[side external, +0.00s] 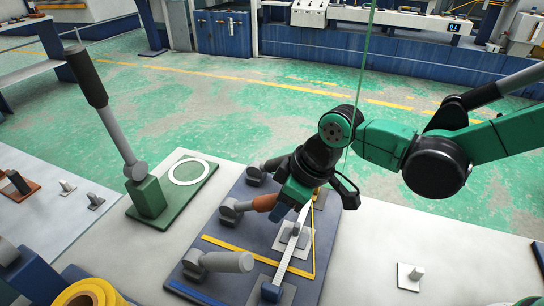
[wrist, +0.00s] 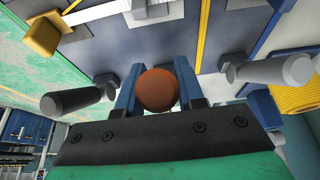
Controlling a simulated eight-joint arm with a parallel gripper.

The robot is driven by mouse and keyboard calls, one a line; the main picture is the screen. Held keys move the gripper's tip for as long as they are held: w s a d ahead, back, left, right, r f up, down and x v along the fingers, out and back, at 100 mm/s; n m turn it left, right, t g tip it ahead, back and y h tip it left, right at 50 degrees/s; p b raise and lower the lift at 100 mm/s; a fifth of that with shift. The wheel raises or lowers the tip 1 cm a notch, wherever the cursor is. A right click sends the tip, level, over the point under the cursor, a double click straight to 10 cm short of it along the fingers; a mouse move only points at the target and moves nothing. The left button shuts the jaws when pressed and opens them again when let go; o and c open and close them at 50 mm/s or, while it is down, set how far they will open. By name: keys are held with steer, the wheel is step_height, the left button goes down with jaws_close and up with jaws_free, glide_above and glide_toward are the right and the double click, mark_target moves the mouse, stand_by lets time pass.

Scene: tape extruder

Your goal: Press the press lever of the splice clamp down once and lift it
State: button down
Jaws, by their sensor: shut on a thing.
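The splice clamp is a dark blue-grey plate (side external: 236,190) with a row of short levers along its left side. The middle lever has a red-brown handle (side external: 264,203) and lies low, close to level, in the side view. My gripper (wrist: 157,84) is shut on this handle, with one blue finger on each side of its round brown end (wrist: 157,92) in the wrist view. In the side view my gripper reaches the handle from the upper right and hides its tip.
A white strip (side external: 286,262) runs along the plate beside the levers. A tall black-gripped lever (side external: 88,76) stands on a green base at left. The white table right of the plate is mostly clear.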

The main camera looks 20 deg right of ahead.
mark_target(267, 197)
steer(key=shift+a+r, duration=0.1)
steer(key=r+g+h, duration=0.1)
steer(key=w+a, duration=0.1)
steer(key=r+g+h, duration=0.1)
steer(key=shift+w+a+r+g+h, duration=1.25)
steer(key=shift+w+a+g+h, duration=0.15)
steer(key=shift+g+h, duration=0.3)
steer(key=c, duration=0.5)
jaws_free()
steer(key=shift+w, duration=0.1)
steer(key=shift+c, duration=0.2)
